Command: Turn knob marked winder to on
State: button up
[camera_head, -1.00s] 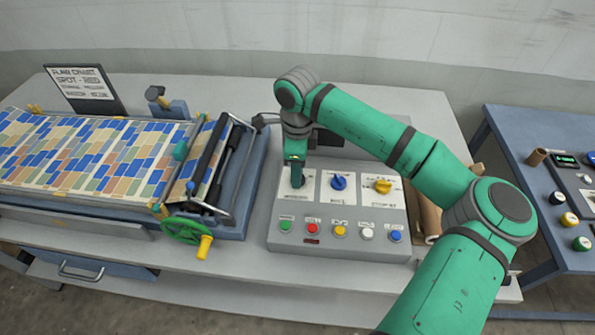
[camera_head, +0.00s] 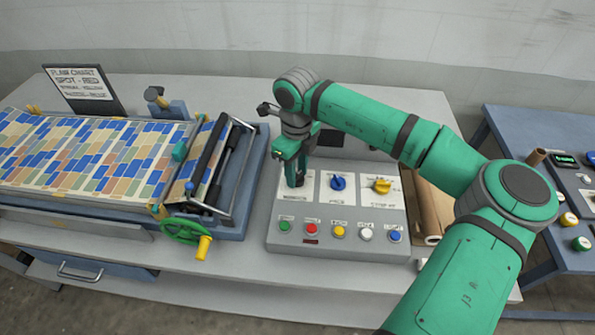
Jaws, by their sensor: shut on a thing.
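The grey control box (camera_head: 337,248) stands on the table right of the press. Its upper row holds a dark knob (camera_head: 297,180) at the left, a blue knob (camera_head: 338,183) in the middle and a yellow knob (camera_head: 382,186) at the right. My gripper (camera_head: 294,178) points down and is shut on the left knob, hiding most of it. The panel labels are too small to read, so I cannot tell which knob is marked winder.
Several coloured push buttons (camera_head: 339,231) line the box's front row. The press (camera_head: 90,165) with its green handwheel (camera_head: 187,230) stands left. A brown roll (camera_head: 430,208) lies right of the box. A blue side table (camera_head: 535,125) is at far right.

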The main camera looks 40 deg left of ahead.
aim_at(298, 175)
jog(key=m, duration=0.6)
jog(key=shift+w+d, duration=0.1)
dwell(0.4)
jog(key=o, duration=1)
jog(key=shift+o, duration=0.2)
jog(key=shift+r, duration=0.1)
notch_tip(298, 175, up, 11)
jog(key=shift+f, duration=0.2)
